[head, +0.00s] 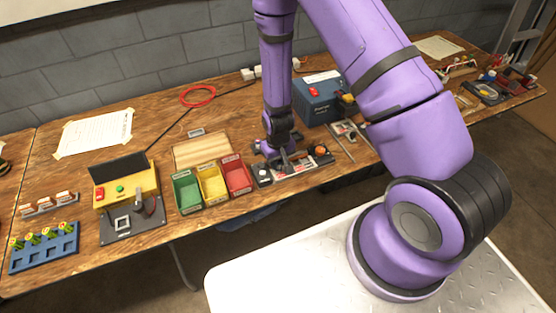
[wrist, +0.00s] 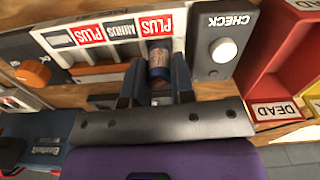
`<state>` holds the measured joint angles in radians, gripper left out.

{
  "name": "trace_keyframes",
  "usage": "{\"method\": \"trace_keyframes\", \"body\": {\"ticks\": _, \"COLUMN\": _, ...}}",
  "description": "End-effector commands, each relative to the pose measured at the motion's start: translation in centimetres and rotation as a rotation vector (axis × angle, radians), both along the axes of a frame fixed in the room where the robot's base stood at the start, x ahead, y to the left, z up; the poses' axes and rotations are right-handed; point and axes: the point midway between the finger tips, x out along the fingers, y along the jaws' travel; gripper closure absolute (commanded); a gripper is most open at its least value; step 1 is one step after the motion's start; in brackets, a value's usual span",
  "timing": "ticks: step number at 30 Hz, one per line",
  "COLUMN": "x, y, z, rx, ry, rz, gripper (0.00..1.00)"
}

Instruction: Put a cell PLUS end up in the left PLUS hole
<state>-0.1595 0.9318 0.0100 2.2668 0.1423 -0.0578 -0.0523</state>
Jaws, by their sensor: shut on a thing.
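My gripper (wrist: 158,84) is shut on a cell (wrist: 159,64), a small cylinder with a blue band and a brownish end. The cell stands about upright between the fingers, at the holder's PLUS slot nearest the CHECK unit. The light holder (wrist: 108,55) has labels PLUS, MINUS, PLUS along its edge; this slot is at its right in the wrist view, its left in the head view. I cannot tell how deep the cell sits or which end is up. In the head view, my gripper (head: 284,158) is over the holder (head: 294,170), partly hiding it.
The CHECK unit (wrist: 222,45) with a round white button adjoins the holder. A red DEAD bin (wrist: 275,70) is beyond it, with yellow (head: 213,187) and green bins (head: 187,195) alongside. An orange knob (wrist: 33,73) is at the other end. A blue box (head: 320,105) stands behind.

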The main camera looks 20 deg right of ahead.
Motion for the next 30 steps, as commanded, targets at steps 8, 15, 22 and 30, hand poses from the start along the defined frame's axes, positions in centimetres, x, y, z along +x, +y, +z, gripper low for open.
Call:
{"method": "trace_keyframes", "body": {"ticks": 8, "x": 0.0, "y": 0.0, "z": -0.6, "rx": 0.000, "ry": 0.000, "rz": 0.000, "gripper": 1.00}}
{"method": "trace_keyframes", "body": {"ticks": 15, "x": 0.0, "y": 0.0, "z": -1.1, "rx": 0.000, "ry": 0.000, "rz": 0.000, "gripper": 1.00}}
{"method": "trace_keyframes", "body": {"ticks": 22, "x": 0.0, "y": 0.0, "z": -1.1, "rx": 0.000, "ry": 0.000, "rz": 0.000, "gripper": 1.00}}
{"method": "trace_keyframes", "body": {"ticks": 30, "x": 0.0, "y": 0.0, "z": -1.1, "rx": 0.000, "ry": 0.000, "rz": 0.000, "gripper": 1.00}}
